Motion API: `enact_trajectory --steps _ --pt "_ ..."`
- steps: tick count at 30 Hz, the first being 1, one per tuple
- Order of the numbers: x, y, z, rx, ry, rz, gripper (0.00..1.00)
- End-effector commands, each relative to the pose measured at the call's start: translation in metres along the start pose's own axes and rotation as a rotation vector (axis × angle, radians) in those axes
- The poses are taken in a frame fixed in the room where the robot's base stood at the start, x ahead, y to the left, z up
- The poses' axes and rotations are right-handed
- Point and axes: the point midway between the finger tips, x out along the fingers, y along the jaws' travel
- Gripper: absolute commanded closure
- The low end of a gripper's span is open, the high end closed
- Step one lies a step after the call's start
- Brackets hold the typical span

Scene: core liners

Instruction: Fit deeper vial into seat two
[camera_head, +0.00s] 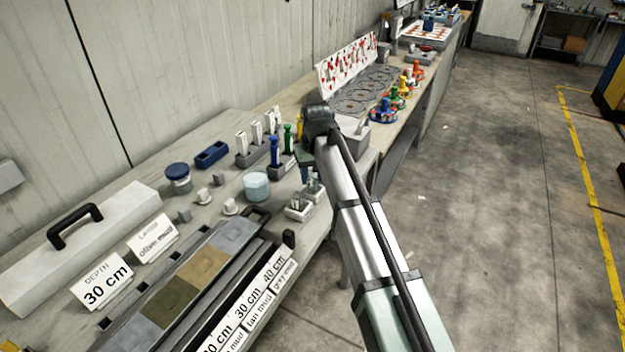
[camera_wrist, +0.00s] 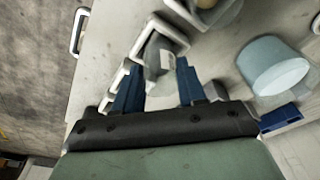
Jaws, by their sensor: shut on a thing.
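My gripper (camera_wrist: 159,66) has its blue fingers shut on a small grey-white vial (camera_wrist: 157,58), above or at a pale rack with several frame-like seats (camera_wrist: 172,32). The vial's lower end is near the rack; I cannot tell whether it is inside a seat. In the head view my gripper (camera_head: 305,172) points down beside the small pale rack (camera_head: 299,213) near the bench's front edge. Small upright pieces show in and by that rack. No depth marking on the held vial is readable, and I cannot tell which seat is number two.
A clear cup (camera_head: 256,185) stands left of the rack; it also shows in the wrist view (camera_wrist: 272,68). A core tray (camera_head: 185,290), a "30 cm" depth card (camera_head: 103,285), a blue-lidded jar (camera_head: 178,180) and a block with blue and green-handled tools (camera_head: 276,152) crowd the bench.

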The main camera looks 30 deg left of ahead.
Motion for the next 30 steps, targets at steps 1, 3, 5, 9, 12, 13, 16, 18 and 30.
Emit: enact_trajectory --steps 1,3,5,9,12,13,16,18,30 --pt "0.008 0.000 0.002 0.000 -0.002 0.000 0.88" --pt "0.016 0.000 0.003 0.000 -0.001 0.000 0.88" --pt "0.019 0.000 0.003 0.000 0.000 0.000 0.88" --pt "0.019 0.000 0.003 0.000 0.000 0.000 0.88" --pt "0.019 0.000 0.003 0.000 0.000 0.000 0.88" --pt "0.020 0.000 0.003 0.000 0.000 0.000 0.88" --pt "0.022 0.000 0.004 0.000 0.000 0.000 0.88" --pt "0.022 0.000 0.003 0.000 0.000 0.000 0.56" --pt "0.022 0.000 0.003 0.000 0.000 0.000 0.34"
